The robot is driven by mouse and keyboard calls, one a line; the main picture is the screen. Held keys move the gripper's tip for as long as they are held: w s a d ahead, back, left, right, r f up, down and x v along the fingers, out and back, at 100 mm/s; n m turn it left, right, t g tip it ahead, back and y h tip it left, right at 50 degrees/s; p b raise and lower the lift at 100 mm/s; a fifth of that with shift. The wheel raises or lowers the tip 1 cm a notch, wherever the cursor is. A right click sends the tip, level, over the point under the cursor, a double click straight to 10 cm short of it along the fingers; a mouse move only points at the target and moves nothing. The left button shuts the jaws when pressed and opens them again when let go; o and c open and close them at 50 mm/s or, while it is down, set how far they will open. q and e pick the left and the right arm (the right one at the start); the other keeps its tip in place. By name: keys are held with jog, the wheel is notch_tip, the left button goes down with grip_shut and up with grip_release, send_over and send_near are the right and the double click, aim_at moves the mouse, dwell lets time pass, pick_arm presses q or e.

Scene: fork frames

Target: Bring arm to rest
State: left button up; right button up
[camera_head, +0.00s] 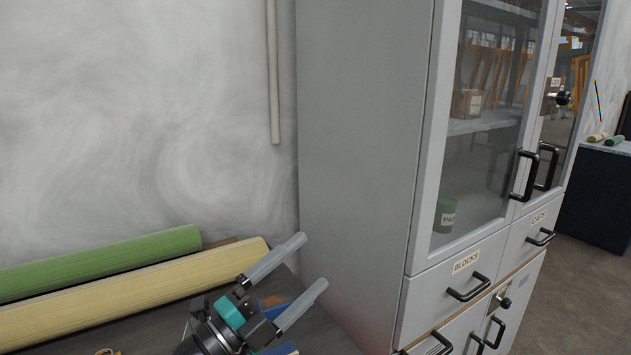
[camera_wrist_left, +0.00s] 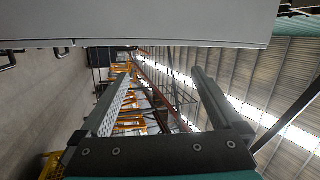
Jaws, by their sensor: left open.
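My left gripper (camera_head: 299,267) is open and empty at the bottom middle of the head view. Its two grey fingers are spread and point up and to the right, toward the side of the grey cabinet (camera_head: 355,130). In the left wrist view the open fingers (camera_wrist_left: 160,85) show with nothing between them, and a grey panel (camera_wrist_left: 140,22) spans the top. My right gripper is not in view.
A green half-round beam (camera_head: 100,262) and a yellow one (camera_head: 140,292) lie on the dark bench at left, against the wall. The cabinet has glass doors and drawers with black handles (camera_head: 468,288). Open floor (camera_head: 560,300) lies at right.

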pick_arm(q)
jog(key=a+f+n+t+y, duration=0.5)
jog(key=a+n+y, duration=0.6)
jog(key=n+y, duration=0.3)
jog(key=s+a+f+n+g+y, duration=0.1)
jog(key=s+f+n+g, duration=0.2)
jog(key=f, duration=0.3)
jog(key=s+a+f+n+g+y, duration=0.1)
jog(key=s+a+f+n+g, duration=0.1)
jog(key=s+f, duration=0.4)
jog(key=s+a+f+n+g+y, duration=0.1)
jog(key=s+a+f+n+g, duration=0.1)
jog(key=s+f+n+g, duration=0.2)
jog(key=shift+s+f+g, duration=0.3)
jog(key=shift+f+g, duration=0.25)
jog(key=shift+f, duration=0.15)
jog(key=shift+s+f+g, duration=0.3)
jog(key=shift+f+g, duration=0.25)
jog(key=shift+f, duration=0.1)
jog(key=s+d+f+g+h, duration=0.15)
jog(key=s+f+g, duration=0.3)
jog(key=s, duration=0.65)
notch_tip(320, 180, down, 22)
jog(key=s+g, duration=0.2)
jog(key=s+a+f, duration=0.2)
jog(key=s+f, duration=1.1)
jog(key=s, duration=0.1)
jog(key=shift+s+g, duration=0.15)
jog(key=shift+g, duration=0.2)
